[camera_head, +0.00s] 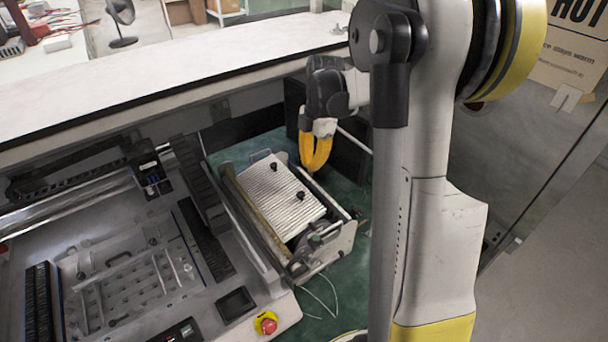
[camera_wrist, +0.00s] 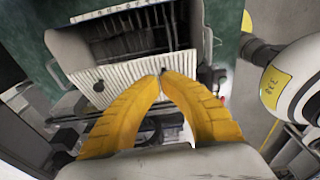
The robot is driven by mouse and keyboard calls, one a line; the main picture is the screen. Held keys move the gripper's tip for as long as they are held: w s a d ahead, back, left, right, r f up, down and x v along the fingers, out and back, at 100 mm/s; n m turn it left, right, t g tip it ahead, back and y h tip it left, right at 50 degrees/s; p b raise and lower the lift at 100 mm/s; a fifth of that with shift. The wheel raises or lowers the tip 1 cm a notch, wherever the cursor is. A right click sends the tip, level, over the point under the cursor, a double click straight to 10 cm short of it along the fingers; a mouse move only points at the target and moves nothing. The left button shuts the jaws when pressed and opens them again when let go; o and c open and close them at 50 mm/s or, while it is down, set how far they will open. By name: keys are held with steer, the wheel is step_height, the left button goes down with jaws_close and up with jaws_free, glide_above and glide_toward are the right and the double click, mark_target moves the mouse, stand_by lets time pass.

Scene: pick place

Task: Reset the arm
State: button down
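My gripper (camera_head: 314,168) hangs above the right side of the machine bench, pointing down. Its two yellow fingers curve together in the wrist view (camera_wrist: 161,75), with the tips meeting or almost meeting. I see nothing held between them. Below and beside it is a ribbed white plate (camera_head: 265,198) with two black knobs. The plate also shows in the wrist view (camera_wrist: 112,82), just beyond the fingertips. My arm stands tall on the right of the head view.
A flatbed machine (camera_head: 130,275) with a red stop button (camera_head: 267,324) fills the lower left. A long white ledge (camera_head: 150,68) runs behind the gripper. Grey floor (camera_head: 545,255) lies open at right. A metal frame (camera_head: 335,238) surrounds the ribbed plate.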

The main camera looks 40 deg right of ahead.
steer(key=d+r, duration=0.1)
steer(key=d, duration=0.1)
steer(key=d+r, duration=0.1)
steer(key=shift+w+d+r, duration=0.15)
steer(key=shift+d, duration=0.25)
steer(key=shift+a, duration=0.1)
steer(key=s+a+m+t+h+b, duration=0.1)
steer(key=s+a+m+t+b, duration=0.35)
steer(key=a, duration=0.85)
steer(key=s+a+f+m+t+b, duration=0.2)
steer(key=s+a+f+m+b, duration=0.4)
steer(key=m, duration=0.7)
steer(key=s+a+b, duration=0.2)
steer(key=s+a, duration=0.2)
steer(key=a, duration=0.1)
steer(key=shift+s+a+f+t+b, duration=0.15)
steer(key=shift+s+f+t+b, duration=0.15)
steer(key=shift+t+b, duration=0.1)
steer(key=shift+m, duration=0.25)
